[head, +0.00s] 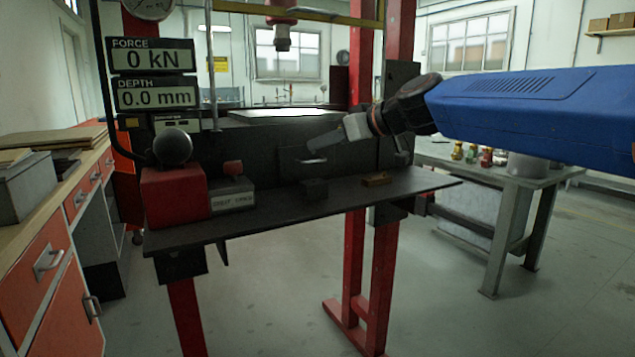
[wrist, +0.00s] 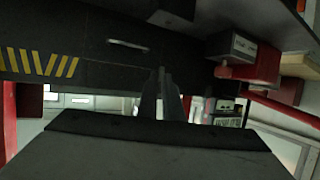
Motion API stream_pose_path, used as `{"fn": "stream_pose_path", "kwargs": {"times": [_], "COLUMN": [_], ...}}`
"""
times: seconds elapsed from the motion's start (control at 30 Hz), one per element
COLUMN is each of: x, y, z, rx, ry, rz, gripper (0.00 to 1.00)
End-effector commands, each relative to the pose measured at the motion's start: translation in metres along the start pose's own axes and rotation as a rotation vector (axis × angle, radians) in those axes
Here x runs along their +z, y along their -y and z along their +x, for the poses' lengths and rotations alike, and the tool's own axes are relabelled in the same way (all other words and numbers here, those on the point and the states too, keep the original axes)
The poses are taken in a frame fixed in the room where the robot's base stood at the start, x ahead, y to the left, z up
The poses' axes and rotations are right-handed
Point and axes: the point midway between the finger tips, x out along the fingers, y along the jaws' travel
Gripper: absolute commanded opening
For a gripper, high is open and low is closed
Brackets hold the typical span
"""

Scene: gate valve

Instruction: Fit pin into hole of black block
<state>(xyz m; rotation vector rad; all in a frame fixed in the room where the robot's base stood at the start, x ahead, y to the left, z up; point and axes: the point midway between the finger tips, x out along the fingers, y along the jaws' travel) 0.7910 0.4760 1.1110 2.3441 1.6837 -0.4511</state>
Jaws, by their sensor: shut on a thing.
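The black block (head: 314,188) sits on the dark shelf of the press, near the middle of the head view. My gripper (head: 316,146) reaches in from the right and is above and behind the block in the picture, apart from it. In the wrist view its two dark fingers (wrist: 164,88) are close together. The gripper is shut on the pin, but the pin is mostly hidden between the fingers and too dark to make out clearly. The block's hole cannot be made out.
A brass-coloured piece (head: 376,179) lies on the shelf (head: 270,215) right of the block. A red box with a black knob (head: 175,195) and a grey labelled box (head: 232,194) stand at the left. A dark panel with a handle (wrist: 128,45) shows behind.

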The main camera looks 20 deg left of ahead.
Motion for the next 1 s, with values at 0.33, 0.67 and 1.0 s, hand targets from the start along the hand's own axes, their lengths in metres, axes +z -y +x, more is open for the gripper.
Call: {"fn": "stream_pose_path", "kwargs": {"times": [0.33,0.67,1.0], "x": [0.038,0.073,0.077], "y": [0.001,0.001,0.001], "z": [0.015,0.029,0.031], "rx": [-0.001,-0.002,-0.003], "ry": [0.001,0.003,0.005], "rz": [0.000,0.000,0.000], "gripper": [0.00,0.00,0.00]}}
